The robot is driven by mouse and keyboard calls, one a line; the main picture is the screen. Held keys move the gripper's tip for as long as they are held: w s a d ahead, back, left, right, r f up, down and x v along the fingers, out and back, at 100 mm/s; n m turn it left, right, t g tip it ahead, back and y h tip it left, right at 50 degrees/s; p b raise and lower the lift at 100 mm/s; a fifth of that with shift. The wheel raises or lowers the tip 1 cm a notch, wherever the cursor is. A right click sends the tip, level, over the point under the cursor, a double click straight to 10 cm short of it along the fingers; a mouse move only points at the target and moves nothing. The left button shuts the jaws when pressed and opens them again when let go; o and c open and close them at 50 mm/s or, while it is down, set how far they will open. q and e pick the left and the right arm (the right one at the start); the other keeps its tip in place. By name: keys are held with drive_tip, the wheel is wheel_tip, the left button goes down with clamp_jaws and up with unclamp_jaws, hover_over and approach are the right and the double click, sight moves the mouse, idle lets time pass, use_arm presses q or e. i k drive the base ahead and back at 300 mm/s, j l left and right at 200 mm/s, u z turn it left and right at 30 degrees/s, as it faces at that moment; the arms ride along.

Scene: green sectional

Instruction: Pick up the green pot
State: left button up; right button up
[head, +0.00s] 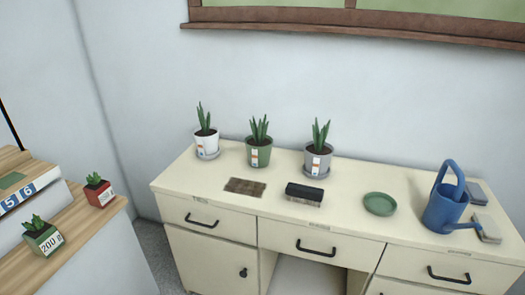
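The green pot (258,155) stands upright on the cream desk (215,184), near its back edge, with a spiky green plant and a small white label. It is between a white pot (207,143) on its left and a grey pot (317,160) on its right, each with a similar plant. A smaller green pot (42,240) marked 200 with a succulent sits on the wooden counter at the left. Neither of my grippers shows in the head view.
On the desk are a brown mat (244,187), a dark brush-like block (305,193), a green saucer (380,204), a blue watering can (445,205) and grey blocks (487,229). A red pot (99,193) stands on the wooden counter (90,232). The desk's front left is clear.

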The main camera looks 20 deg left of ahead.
sight(258, 145)
drive_tip(key=i+l, duration=0.25)
drive_tip(key=l, duration=0.15)
drive_tip(key=i+l+u, duration=0.1)
drive_tip(key=i+l, duration=0.4)
drive_tip(key=l, duration=0.25)
